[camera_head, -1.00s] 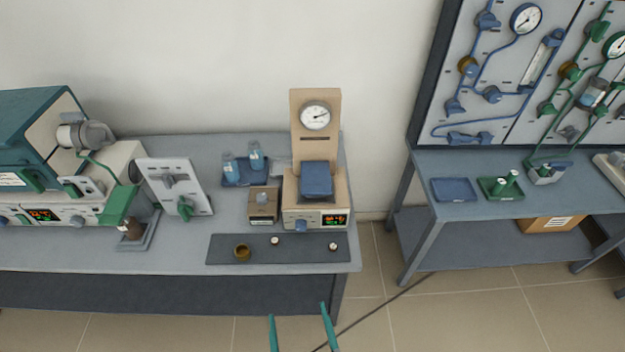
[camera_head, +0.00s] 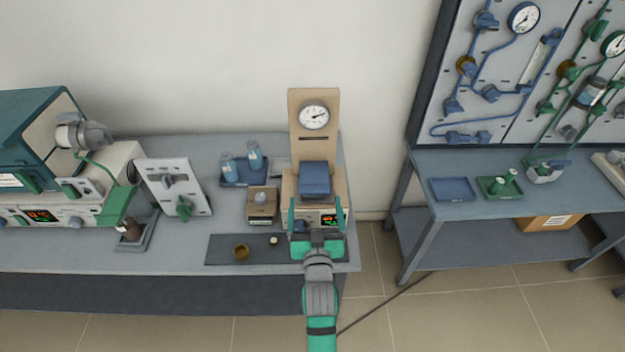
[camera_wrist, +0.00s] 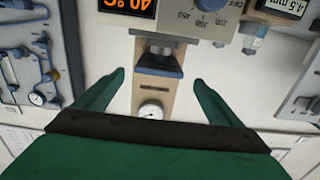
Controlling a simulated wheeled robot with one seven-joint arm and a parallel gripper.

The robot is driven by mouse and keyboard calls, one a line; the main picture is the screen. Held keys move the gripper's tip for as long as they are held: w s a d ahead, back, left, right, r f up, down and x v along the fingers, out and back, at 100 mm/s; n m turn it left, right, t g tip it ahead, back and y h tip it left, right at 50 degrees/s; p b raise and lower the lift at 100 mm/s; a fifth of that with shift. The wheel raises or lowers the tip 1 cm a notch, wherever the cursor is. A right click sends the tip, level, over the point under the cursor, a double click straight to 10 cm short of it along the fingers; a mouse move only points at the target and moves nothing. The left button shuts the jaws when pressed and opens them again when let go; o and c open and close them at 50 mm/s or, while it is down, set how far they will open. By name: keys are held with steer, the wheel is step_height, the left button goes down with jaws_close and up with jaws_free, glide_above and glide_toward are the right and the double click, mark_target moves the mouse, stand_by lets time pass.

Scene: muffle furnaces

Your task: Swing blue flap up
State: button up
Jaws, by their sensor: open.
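The blue flap (camera_head: 315,180) is on the front of a small beige furnace (camera_head: 299,150) with a round dial gauge on its tall back panel. The flap hangs down over the furnace front. My gripper (camera_head: 315,208) is open, with one green finger on each side of the area just below and in front of the flap. In the wrist view the picture is upside down. The flap (camera_wrist: 158,66) shows between the open finger tips (camera_wrist: 160,78), with nothing held. I cannot tell whether a finger touches it.
A dark mat (camera_head: 222,248) with a brass cup (camera_head: 241,253) and a small white-topped piece (camera_head: 273,240) lies in front. A small box (camera_head: 262,206) and blue tray (camera_head: 236,178) with bottles stand left. The large teal furnace (camera_head: 40,140) is far left. A gap separates the right bench (camera_head: 480,210).

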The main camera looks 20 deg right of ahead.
mark_target(314, 185)
steer(key=x, duration=1)
steer(key=shift+d, duration=0.15)
steer(key=c, duration=1.5)
steer(key=shift+w, duration=0.15)
